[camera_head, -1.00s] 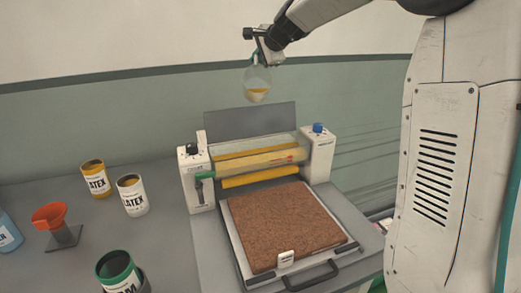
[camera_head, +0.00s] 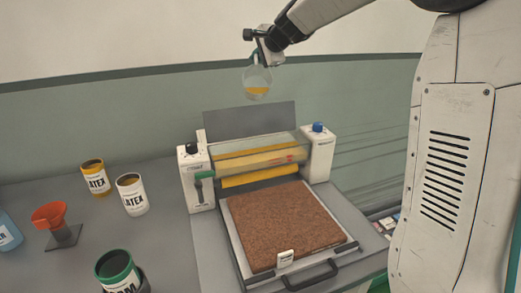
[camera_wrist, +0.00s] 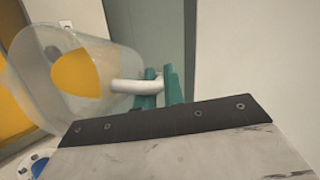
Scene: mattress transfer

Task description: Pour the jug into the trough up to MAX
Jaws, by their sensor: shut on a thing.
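My gripper (camera_head: 262,57) is shut on the handle of a clear jug and holds it high above the roller machine. The jug (camera_head: 257,80) has some yellow liquid low inside it. In the wrist view the teal fingertips (camera_wrist: 161,88) close on the pale handle, and the jug (camera_wrist: 75,80) shows yellow liquid within. The trough (camera_head: 262,155) appears to lie along the top of the machine, with yellow in it and a red mark towards its right end. The mark's lettering is too small to read.
A brown fibrous slab (camera_head: 285,222) lies on the tray in front of the rollers. A yellow latex can (camera_head: 94,178), a white latex can (camera_head: 131,194), a green can (camera_head: 117,268) and an orange funnel (camera_head: 49,214) stand at left. A grey panel (camera_head: 250,118) rises behind the machine.

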